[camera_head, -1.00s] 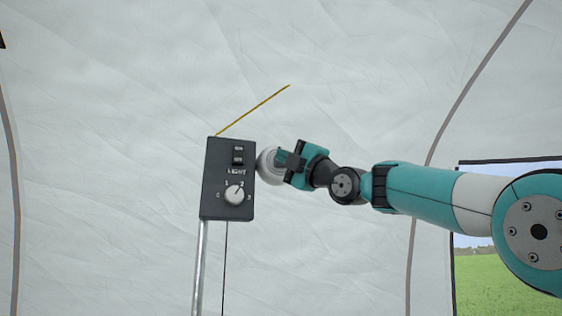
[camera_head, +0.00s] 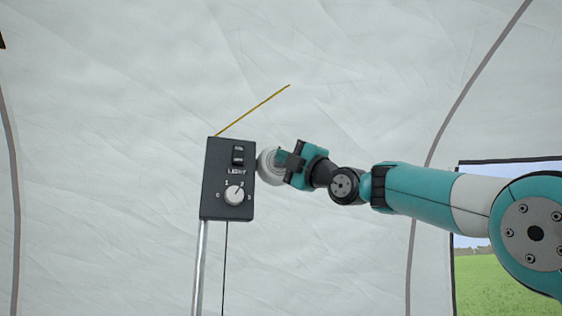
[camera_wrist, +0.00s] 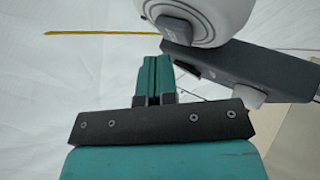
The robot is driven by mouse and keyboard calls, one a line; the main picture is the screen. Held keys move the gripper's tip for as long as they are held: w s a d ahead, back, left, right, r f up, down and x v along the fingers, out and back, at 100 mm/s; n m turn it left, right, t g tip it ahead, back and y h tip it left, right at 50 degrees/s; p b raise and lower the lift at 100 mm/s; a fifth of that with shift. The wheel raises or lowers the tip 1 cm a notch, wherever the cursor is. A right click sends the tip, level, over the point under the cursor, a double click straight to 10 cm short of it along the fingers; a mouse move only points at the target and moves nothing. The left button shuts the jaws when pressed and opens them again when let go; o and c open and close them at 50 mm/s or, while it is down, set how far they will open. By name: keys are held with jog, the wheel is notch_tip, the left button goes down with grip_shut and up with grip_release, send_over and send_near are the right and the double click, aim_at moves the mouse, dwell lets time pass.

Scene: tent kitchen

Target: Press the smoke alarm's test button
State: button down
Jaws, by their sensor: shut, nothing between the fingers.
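The smoke alarm (camera_head: 265,166) is a white round body, partly hidden behind the right edge of the dark control box and my gripper. In the wrist view the white alarm (camera_wrist: 208,14) is at the top, with a grey raised button (camera_wrist: 173,29) on its face. My gripper (camera_head: 281,157) is beside the alarm, reaching in from the right. In the wrist view my gripper's teal fingers (camera_wrist: 154,62) are together with nothing between them. Their tips appear just below and left of the button, with a small gap in the picture. The head view does not show whether they touch.
The dark control box (camera_head: 228,190) with a rocker switch (camera_head: 238,156) and white knob (camera_head: 234,195) stands on a metal pole (camera_head: 200,265), close to the alarm. A thin yellow rod (camera_head: 255,109) slants above it. Pale tent wall lies behind; the space left is clear.

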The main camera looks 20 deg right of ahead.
jog(key=shift+w, duration=0.35)
jog(key=shift+w, duration=0.45)
dwell(0.5)
dwell(0.4)
jog(key=shift+s+b, duration=0.7)
jog(key=shift+s, duration=0.2)
jog(key=shift+s+b, duration=1.95)
jog(key=shift+s, duration=0.55)
